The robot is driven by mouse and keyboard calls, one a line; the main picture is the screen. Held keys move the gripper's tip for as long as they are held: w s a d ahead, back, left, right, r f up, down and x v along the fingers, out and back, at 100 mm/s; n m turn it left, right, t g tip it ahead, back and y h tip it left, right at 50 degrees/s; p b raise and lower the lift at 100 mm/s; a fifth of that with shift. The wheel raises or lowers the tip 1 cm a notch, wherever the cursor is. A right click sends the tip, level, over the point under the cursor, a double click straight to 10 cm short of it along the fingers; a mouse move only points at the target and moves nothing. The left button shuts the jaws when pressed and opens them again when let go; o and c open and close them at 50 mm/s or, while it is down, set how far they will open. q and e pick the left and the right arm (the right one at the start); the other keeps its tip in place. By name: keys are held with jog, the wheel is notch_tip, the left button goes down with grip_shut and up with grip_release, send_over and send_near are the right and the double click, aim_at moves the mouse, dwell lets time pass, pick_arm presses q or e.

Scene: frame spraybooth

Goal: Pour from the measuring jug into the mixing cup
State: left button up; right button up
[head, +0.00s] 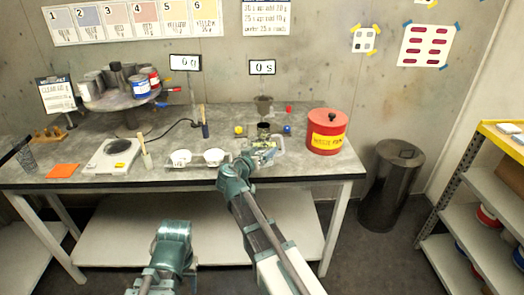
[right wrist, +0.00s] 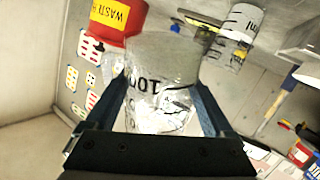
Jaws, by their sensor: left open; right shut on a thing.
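My right gripper (head: 252,157) is shut on the clear measuring jug (head: 269,152) over the front part of the bench. In the right wrist view the jug (right wrist: 158,98) sits between the fingers, with dark scale marks on its wall. Its contents and exact tilt are hard to read. A clear cup (head: 263,130), apparently the mixing cup, stands just behind the jug in the head view. A clear cup with an ml scale (right wrist: 238,35) shows apart from the jug in the right wrist view.
A red waste can (head: 327,133) stands right of the jug. A grey cup-like vessel (head: 263,104) stands behind. A turntable with paint cans (head: 122,98) is at the back left.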

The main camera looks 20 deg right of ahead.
jog(key=shift+w, duration=0.15)
jog(key=shift+w+a+f+n+g+p, duration=0.15)
jog(key=shift+w+f+n+g, duration=0.15)
jog(key=shift+w, duration=0.4)
jog(key=shift+w+a+f+n+g+p, duration=0.1)
jog(key=shift+w+f+n+g+p, duration=0.2)
jog(key=shift+w, duration=0.35)
jog(key=shift+w+r+y+p, duration=0.1)
jog(key=shift+w+y+p, duration=0.15)
jog(key=shift+p, duration=0.2)
jog(key=shift+n+g, duration=0.4)
jog(key=shift+f, duration=0.2)
jog(key=shift+w+n+g+y+p, duration=0.25)
jog(key=shift+n+g+p, duration=0.25)
jog(key=shift+p, duration=0.45)
